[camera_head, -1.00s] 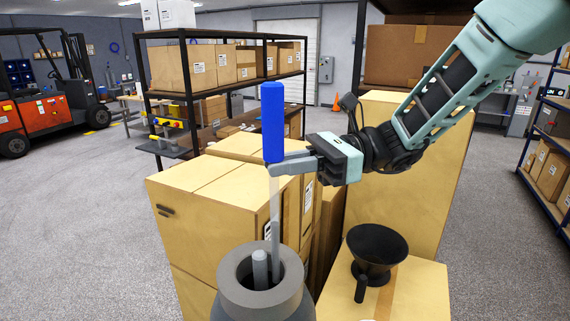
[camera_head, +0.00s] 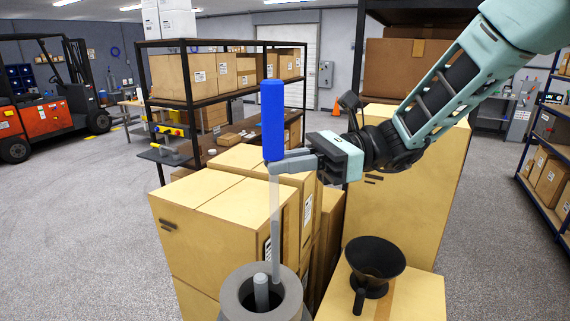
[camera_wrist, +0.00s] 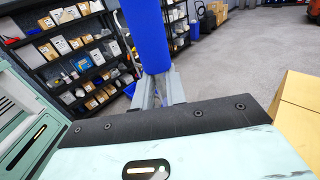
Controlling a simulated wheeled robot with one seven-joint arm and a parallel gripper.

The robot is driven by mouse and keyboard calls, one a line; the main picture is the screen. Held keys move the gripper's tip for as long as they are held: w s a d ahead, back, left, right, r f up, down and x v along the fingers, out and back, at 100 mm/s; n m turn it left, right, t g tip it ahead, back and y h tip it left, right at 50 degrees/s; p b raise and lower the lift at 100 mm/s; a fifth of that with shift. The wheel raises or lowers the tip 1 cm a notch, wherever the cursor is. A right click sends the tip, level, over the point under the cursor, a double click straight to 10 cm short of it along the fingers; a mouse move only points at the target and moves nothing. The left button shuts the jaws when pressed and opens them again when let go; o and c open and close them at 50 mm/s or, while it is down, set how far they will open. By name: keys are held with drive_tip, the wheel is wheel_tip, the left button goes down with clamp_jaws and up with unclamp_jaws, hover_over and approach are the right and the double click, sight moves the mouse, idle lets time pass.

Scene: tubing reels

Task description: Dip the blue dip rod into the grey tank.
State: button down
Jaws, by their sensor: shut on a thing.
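The blue dip rod has a blue handle (camera_head: 272,120) and a thin pale shaft (camera_head: 275,225) hanging below it, nearly upright. My gripper (camera_head: 278,164) is shut on it at the bottom of the handle. In the wrist view the blue handle (camera_wrist: 146,35) rises from between the finger tips (camera_wrist: 158,90). The grey tank (camera_head: 232,296) is at the bottom of the head view, with a round open mouth. The shaft's lower end shows against the mouth, right of a grey upright peg (camera_head: 261,290) inside. How deep the end sits is hard to tell.
A black funnel (camera_head: 375,262) stands on a carton (camera_head: 413,300) right of the tank. Large cartons (camera_head: 215,220) stand behind the tank, and another tall carton (camera_head: 405,205) is behind the funnel. Shelving is farther back. Open floor lies to the left.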

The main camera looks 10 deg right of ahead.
sight(272, 90)
drive_tip(key=shift+r+p, duration=0.3)
drive_tip(key=shift+r, duration=2.1)
